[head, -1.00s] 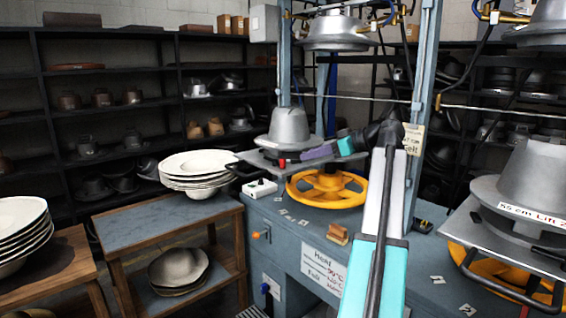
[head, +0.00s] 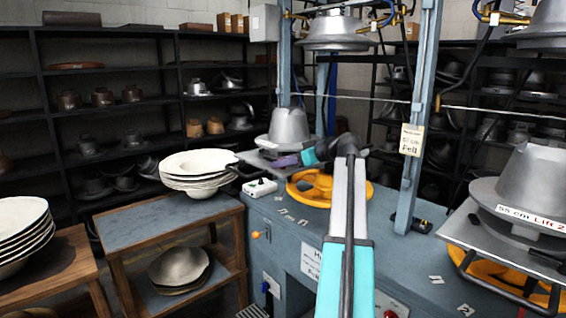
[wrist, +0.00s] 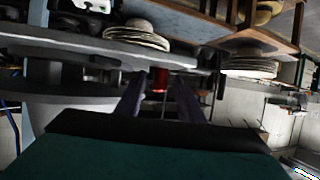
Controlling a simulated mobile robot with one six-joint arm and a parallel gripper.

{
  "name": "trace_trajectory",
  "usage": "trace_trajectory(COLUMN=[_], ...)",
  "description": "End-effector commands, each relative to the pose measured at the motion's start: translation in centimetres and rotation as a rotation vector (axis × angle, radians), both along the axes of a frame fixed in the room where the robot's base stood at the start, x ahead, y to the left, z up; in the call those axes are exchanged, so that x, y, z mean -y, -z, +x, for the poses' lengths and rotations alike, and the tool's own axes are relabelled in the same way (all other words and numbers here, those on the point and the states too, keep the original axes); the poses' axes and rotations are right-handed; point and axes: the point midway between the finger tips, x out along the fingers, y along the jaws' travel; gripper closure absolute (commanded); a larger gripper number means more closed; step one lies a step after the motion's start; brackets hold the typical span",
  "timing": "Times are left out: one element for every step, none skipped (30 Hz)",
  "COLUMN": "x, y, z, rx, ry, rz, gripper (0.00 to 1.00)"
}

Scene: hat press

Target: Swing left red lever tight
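The red lever (wrist: 160,80) shows in the wrist view as a small upright red piece under the edge of the grey press plate (wrist: 75,47). My gripper (wrist: 159,90) is open, with one dark finger on each side of the red piece and a visible gap at both sides. I cannot tell how far the piece reaches in between the fingertips. In the head view my gripper (head: 283,161), with purple fingers, is at the front right edge of the left press plate, below the grey hat form (head: 289,128). It hides the red lever there.
An orange handwheel (head: 305,188) sits below the plate. A white box (head: 260,187) lies on the blue bench nearby. A stack of pale hats (head: 198,165) stands close on the left. A steel upright (head: 415,140) rises to the right of my arm.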

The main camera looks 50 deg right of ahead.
Motion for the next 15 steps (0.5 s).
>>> trace_trajectory(x=[-0.06,-0.07,-0.08,-0.08,-0.09,-0.09,-0.09,-0.07,-0.08,-0.07,-0.07,-0.07,-0.07,-0.07,-0.07], y=[0.07,0.10,0.13,0.14,0.15,0.15,0.15,0.16,0.16,0.16,0.16,0.16,0.16,0.15,0.15], z=[0.19,0.25,0.31,0.33,0.34,0.34,0.34,0.33,0.32,0.32,0.32,0.32,0.32,0.31,0.31], rx=[0.000,0.000,0.000,0.000,0.000,0.000,0.000,0.000,0.000,0.000,0.000,0.000,0.000,0.000,0.000], ry=[-0.001,-0.001,-0.001,0.000,0.000,0.000,0.000,0.000,0.000,0.000,0.000,0.000,0.000,0.000,0.000], rz=[0.000,0.000,0.000,0.000,0.000,0.000,0.000,0.000,0.000,0.000,0.000,0.000,0.000,0.000,0.000], gripper=[0.65,0.65,0.65,0.65,0.65,0.65,0.65,0.65,0.65,0.65,0.67,0.74,0.79,0.84,0.91])
